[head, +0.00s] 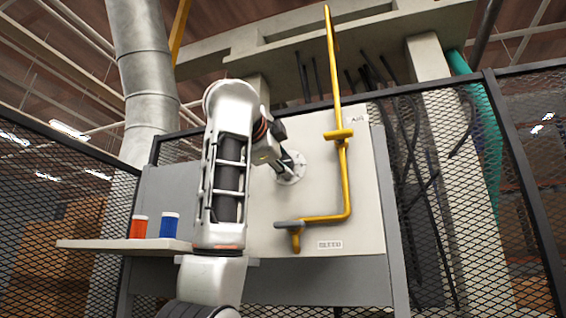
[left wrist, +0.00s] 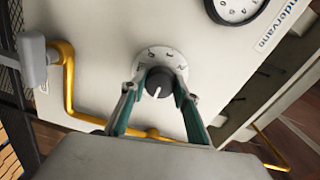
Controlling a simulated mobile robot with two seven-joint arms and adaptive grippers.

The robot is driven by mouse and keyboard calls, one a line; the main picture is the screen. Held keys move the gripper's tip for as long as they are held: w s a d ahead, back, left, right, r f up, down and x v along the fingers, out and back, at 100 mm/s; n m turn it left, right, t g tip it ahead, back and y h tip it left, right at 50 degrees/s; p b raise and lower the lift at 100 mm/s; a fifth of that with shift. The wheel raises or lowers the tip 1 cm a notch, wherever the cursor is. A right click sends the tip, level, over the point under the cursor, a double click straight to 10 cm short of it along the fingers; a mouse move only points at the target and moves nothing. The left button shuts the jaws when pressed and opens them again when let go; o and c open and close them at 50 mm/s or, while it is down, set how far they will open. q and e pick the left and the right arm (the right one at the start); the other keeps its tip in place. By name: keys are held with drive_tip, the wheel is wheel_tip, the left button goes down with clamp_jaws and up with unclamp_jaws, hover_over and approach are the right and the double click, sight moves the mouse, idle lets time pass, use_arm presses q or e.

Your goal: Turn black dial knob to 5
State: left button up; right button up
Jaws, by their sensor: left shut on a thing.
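The black dial knob (left wrist: 160,82) sits on a round white dial plate with dark markings, on the pale panel in the left wrist view. A white pointer line shows on its face; the number it points at is too small to tell. My left gripper (left wrist: 155,87) has its teal-lined fingers on both sides of the knob, shut on it. In the head view the left gripper (head: 289,161) reaches the white dial plate (head: 292,177), and the knob is mostly hidden by it. My right gripper is in neither view.
A yellow pipe (head: 346,190) with a grey handle (head: 288,224) runs right of and below the dial. A gauge (left wrist: 236,8) is above it in the wrist view. A red can (head: 138,227) and blue can (head: 170,226) stand on a shelf (head: 100,244). Mesh fencing (head: 60,190) surrounds the machine.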

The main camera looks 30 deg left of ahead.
use_arm(q)
drive_tip(key=o, duration=1.1)
drive_tip(key=shift+d, duration=0.1)
drive_tip(key=shift+v, duration=6)
